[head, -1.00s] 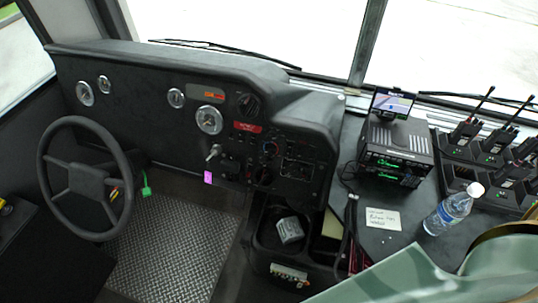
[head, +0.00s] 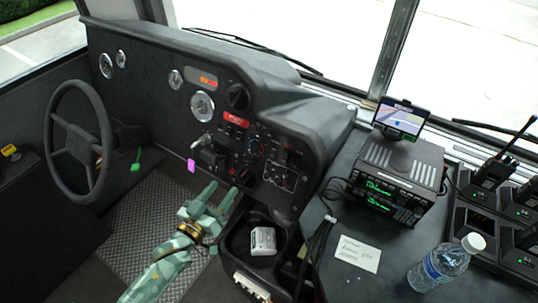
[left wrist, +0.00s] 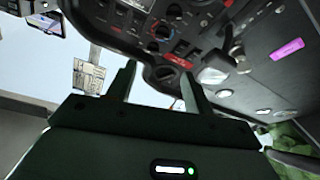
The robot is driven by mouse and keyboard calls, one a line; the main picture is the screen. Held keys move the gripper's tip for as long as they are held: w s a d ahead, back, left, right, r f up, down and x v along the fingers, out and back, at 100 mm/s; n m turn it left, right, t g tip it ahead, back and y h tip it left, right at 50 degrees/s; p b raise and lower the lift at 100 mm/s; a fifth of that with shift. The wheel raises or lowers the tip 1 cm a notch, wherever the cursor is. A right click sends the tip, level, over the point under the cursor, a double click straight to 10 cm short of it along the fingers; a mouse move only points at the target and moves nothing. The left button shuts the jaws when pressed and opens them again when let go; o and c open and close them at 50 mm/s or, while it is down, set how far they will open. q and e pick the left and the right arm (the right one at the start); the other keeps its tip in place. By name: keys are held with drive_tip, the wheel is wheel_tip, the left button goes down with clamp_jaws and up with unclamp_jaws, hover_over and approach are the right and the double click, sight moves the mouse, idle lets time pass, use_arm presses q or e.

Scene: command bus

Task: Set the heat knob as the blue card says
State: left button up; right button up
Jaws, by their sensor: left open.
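The dash control panel (head: 283,165) holds several small knobs. One knob with a red and blue ring (head: 255,149) looks like the heat knob; its setting is too small to read. I make out no blue card; a white handwritten card (head: 358,253) lies on the counter. My right gripper is out of view.
A steering wheel (head: 78,142) stands at the left. A magenta tag (head: 191,165) hangs at the dash. A bin with a grey block (head: 263,241) lies below the panel. A radio (head: 398,180), a water bottle (head: 440,265) and handheld radios are on the right.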

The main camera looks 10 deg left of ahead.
sight(252, 150)
use_arm(q)
drive_tip(key=b+x, duration=0.2)
drive_tip(key=x, duration=0.5)
drive_tip(key=b+x, duration=0.2)
drive_tip(key=x, duration=0.6)
drive_tip(key=shift+w+f, duration=0.15)
drive_tip(key=shift+f, duration=0.1)
drive_tip(key=shift+w, duration=0.25)
drive_tip(key=shift+r, duration=0.1)
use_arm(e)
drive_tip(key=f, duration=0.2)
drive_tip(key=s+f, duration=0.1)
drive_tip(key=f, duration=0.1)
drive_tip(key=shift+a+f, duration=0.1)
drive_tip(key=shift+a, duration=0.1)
use_arm(q)
drive_tip(key=c, duration=1)
